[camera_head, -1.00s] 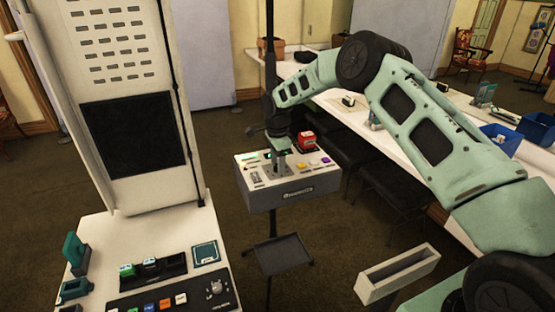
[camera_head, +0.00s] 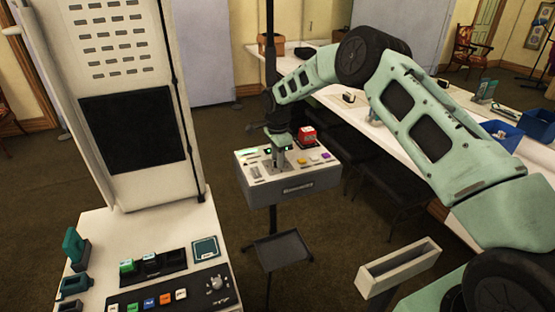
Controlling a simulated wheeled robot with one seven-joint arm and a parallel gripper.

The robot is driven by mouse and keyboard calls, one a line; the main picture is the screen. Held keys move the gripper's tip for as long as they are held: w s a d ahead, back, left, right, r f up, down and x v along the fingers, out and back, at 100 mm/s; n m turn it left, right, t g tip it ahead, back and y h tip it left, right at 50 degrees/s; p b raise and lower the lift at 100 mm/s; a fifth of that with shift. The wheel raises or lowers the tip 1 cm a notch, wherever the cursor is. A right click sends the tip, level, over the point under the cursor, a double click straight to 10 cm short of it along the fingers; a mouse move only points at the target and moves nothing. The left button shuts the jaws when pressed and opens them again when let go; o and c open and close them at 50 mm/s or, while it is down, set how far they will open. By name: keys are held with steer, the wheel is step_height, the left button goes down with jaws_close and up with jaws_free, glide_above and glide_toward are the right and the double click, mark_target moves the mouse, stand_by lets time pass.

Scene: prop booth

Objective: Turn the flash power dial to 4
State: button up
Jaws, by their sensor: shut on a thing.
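A grey control box (camera_head: 316,189) stands on a thin dark stand in the middle of the head view. Its top carries a lit green display (camera_head: 249,152), yellow, orange and purple buttons, and a red block-like part at the back. My gripper (camera_head: 277,163) points down onto the left part of the box's top, its fingers at the panel. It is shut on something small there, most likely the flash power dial. The fingers hide that part, so its pointer and the numbers around it cannot be read.
A white console (camera_head: 90,240) with coloured buttons and a knob (camera_head: 216,284) stands at the left. A dark tray (camera_head: 280,252) sits low on the stand. A long white counter (camera_head: 400,130) with blue bins (camera_head: 498,132) runs behind my arm. A beige open holder (camera_head: 398,268) is at the lower right.

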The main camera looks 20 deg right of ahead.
steer(key=n+b, duration=0.2)
steer(key=n, duration=0.2)
steer(key=shift+f, duration=0.1)
steer(key=n+b, duration=0.1)
steer(key=n, duration=0.2)
steer(key=shift+n+b, duration=0.35)
steer(key=shift+n, duration=0.05)
steer(key=n, duration=0.3)
steer(key=shift+n+b, duration=0.3)
steer(key=shift+b, duration=0.1)
steer(key=n, duration=0.3)
steer(key=shift+n, duration=0.3)
steer(key=n, duration=0.3)
steer(key=shift+r+n+b, duration=0.2)
steer(key=shift+n+b, duration=0.1)
steer(key=shift+b, duration=0.05)
steer(key=n, duration=0.3)
steer(key=shift+n, duration=0.3)
steer(key=n, duration=0.6)
steer(key=shift+n, duration=0.4)
